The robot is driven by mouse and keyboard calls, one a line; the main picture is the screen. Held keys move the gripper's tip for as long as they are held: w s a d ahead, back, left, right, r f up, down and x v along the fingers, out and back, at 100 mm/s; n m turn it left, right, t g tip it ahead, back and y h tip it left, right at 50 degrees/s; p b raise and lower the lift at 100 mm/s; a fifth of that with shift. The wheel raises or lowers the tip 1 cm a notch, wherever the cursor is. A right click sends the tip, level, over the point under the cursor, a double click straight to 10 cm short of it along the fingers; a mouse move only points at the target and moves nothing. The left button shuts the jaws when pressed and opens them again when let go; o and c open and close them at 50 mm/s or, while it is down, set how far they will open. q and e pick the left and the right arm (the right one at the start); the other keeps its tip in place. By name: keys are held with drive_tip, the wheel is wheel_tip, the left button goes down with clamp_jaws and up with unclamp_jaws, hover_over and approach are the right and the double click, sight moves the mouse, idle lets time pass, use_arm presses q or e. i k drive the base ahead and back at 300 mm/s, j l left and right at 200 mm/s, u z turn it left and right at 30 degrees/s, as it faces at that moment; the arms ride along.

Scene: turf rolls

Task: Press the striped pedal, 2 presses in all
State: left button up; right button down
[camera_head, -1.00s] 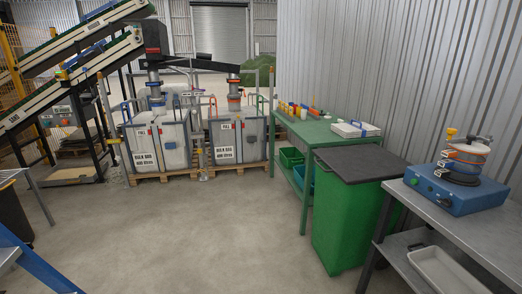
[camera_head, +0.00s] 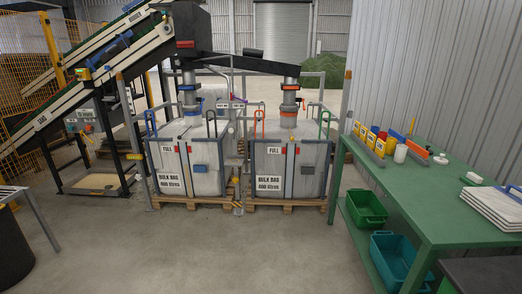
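I cannot pick out a striped pedal with certainty. A small yellow-and-dark piece (camera_head: 238,209) sits low at the front, between the two bulk bag stations, too small to tell what it is. The left bulk bag (camera_head: 205,182) and the right bulk bag (camera_head: 269,165) stand in grey frames, each with a FULL sign. Neither of my grippers is in view.
Wooden pallets (camera_head: 290,203) lie under the bags. A conveyor (camera_head: 88,82) rises at the left. A green table (camera_head: 428,205) with bottles and white trays (camera_head: 495,207) stands at the right, green bins (camera_head: 365,209) beneath. The concrete floor (camera_head: 200,255) ahead is clear.

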sight(237, 203)
drive_tip(key=i+j+u, duration=0.15)
drive_tip(key=i, duration=0.5)
drive_tip(key=i+u, duration=0.15)
drive_tip(key=i, duration=0.5)
drive_tip(key=i+u, duration=0.15)
drive_tip(key=i, duration=0.5)
drive_tip(key=i+l+u, duration=0.15)
drive_tip(key=i, duration=0.5)
drive_tip(key=i+l+u, duration=0.2)
drive_tip(key=i, duration=0.4)
drive_tip(key=i+z, duration=0.15)
drive_tip(key=i, duration=0.4)
drive_tip(key=i+j+z, duration=0.15)
drive_tip(key=i, duration=0.35)
